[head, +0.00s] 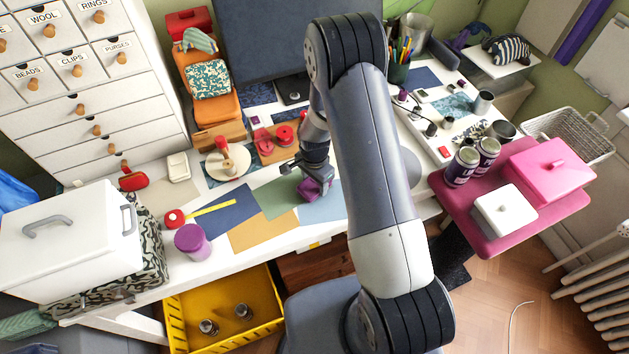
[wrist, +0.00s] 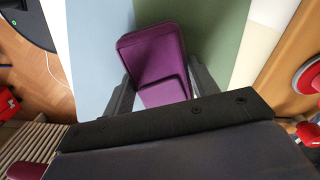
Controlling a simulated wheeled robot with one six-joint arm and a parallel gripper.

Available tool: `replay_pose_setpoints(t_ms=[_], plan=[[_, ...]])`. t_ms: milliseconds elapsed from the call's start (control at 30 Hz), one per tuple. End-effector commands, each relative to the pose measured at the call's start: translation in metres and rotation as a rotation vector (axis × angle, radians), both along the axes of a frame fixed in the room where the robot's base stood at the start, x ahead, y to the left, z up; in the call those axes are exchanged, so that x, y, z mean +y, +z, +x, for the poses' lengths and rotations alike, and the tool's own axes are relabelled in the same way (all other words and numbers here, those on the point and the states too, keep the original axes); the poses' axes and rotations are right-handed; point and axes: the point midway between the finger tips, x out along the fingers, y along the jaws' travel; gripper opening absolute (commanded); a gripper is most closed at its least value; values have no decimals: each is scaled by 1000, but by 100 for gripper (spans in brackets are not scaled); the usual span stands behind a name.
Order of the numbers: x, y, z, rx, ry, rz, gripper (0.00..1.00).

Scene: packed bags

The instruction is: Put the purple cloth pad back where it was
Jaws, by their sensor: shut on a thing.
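The purple cloth pad (head: 310,189) is held at the end of my arm, over the coloured sheets on the white table. In the wrist view the pad (wrist: 153,58) sits between the two dark fingers of my gripper (wrist: 160,88), which is shut on its sides. The pad lies over the border of a pale blue sheet (wrist: 100,35) and a green sheet (wrist: 220,40). I cannot tell whether it touches the sheets. In the head view my gripper (head: 313,182) partly hides it.
Coloured sheets, including an orange one (head: 262,232), cover the table's front. A purple-lidded jar (head: 193,241) and a red tape measure (head: 174,218) are to the left. Red discs (head: 284,134) lie behind. A pink table (head: 470,221) with spray cans (head: 462,165) stands right.

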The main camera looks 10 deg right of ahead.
Motion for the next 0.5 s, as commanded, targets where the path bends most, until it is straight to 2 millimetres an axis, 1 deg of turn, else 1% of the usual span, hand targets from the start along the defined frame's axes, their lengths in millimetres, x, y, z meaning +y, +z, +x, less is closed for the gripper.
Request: replay_pose_setpoints(t_ms=[100,333,467,500], plan=[[0,-6,0,-1,0,1,37],[0,-6,0,-1,0,0,37],[0,-10,0,-1,0,0,37],[0,-9,0,-1,0,0,58]])
